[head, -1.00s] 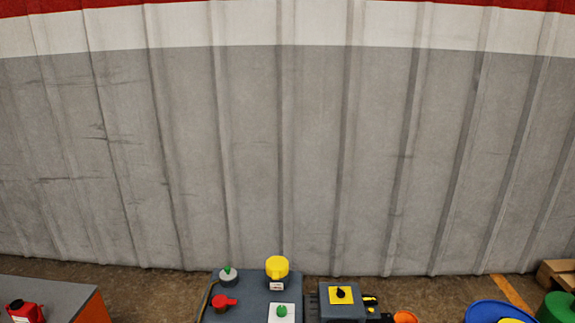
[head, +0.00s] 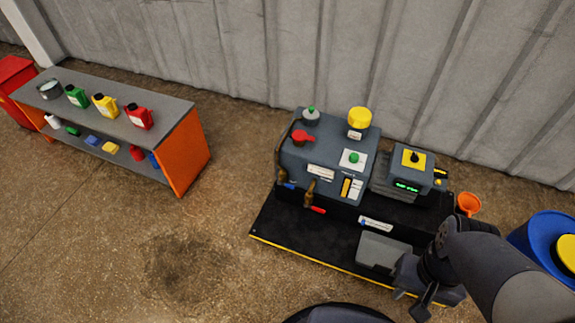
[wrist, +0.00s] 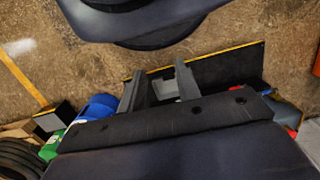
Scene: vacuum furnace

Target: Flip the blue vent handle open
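The vacuum furnace unit (head: 320,172) is a dark grey box standing on a black base with a yellow edge. A small blue handle (head: 290,186) shows low at the left of its front face, beside a brass valve; its exact position is too small to tell. A red handle (head: 317,210) sits on a brass fitting just right of it. My gripper (head: 415,303) is at the lower right of the head view, in front of the base and well away from the blue handle. In the wrist view my gripper (wrist: 158,84) has its two fingers apart with nothing between them.
A shelf bench (head: 125,116) with several bottles stands at the left. A second grey unit (head: 408,174) with a yellow-plated knob, an orange funnel (head: 468,204) and a blue drum (head: 540,236) are at the right. The floor left of the base is clear.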

